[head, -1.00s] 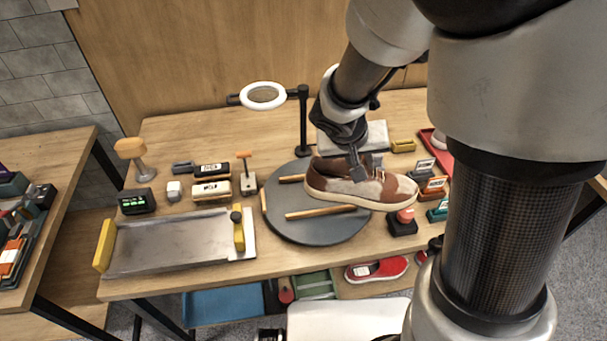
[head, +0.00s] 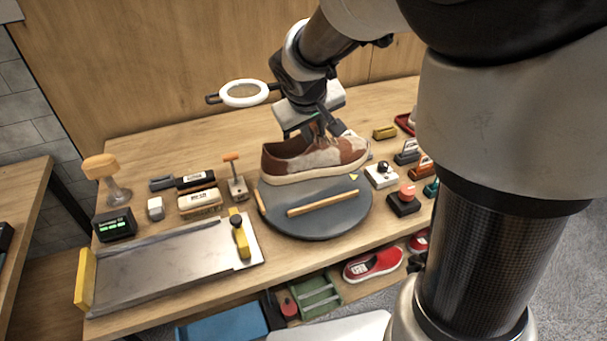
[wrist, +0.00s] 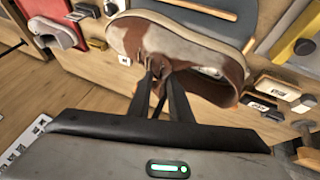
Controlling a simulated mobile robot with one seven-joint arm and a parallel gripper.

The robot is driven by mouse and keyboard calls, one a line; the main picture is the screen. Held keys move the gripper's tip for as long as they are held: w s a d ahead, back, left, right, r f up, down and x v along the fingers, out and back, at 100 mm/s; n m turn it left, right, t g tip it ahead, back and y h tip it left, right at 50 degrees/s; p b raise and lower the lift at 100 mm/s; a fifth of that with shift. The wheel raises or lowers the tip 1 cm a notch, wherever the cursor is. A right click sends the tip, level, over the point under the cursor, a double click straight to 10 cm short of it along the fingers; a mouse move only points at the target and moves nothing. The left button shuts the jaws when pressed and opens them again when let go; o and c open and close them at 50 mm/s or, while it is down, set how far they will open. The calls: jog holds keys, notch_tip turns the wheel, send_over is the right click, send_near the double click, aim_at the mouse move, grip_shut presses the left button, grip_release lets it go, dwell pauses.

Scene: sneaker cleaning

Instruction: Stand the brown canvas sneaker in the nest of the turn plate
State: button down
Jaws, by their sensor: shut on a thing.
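The brown canvas sneaker (head: 318,160), with pale patches and a cream sole, is in my gripper (head: 320,128) over the back part of the turn plate. The fingers are shut on its upper near the opening; the wrist view shows them (wrist: 160,85) pinching the sneaker (wrist: 185,45). Its sole faces down, toe to the right. The turn plate (head: 320,226) is a dark grey disc with wooden strips (head: 322,203) on it; the sneaker hides its back part. I cannot tell whether the sole touches the plate.
Brushes and a metal tray (head: 170,262) are left of the plate. Small blocks and a red-topped button box (head: 404,200) stand close on the right. A red shoe (head: 373,264) lies on the lower shelf.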

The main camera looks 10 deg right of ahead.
aim_at(312, 159)
jog(key=shift+w+d+n+b, duration=0.1)
jog(key=shift+w+n+b, duration=0.35)
jog(key=shift+w, duration=0.15)
notch_tip(312, 159, down, 9)
jog(key=b, duration=0.2)
jog(key=shift+f+b, duration=0.15)
jog(key=shift+b, duration=0.15)
jog(key=shift+f, duration=0.2)
jog(key=c, duration=1.6)
grip_release()
jog(key=shift+r, duration=0.1)
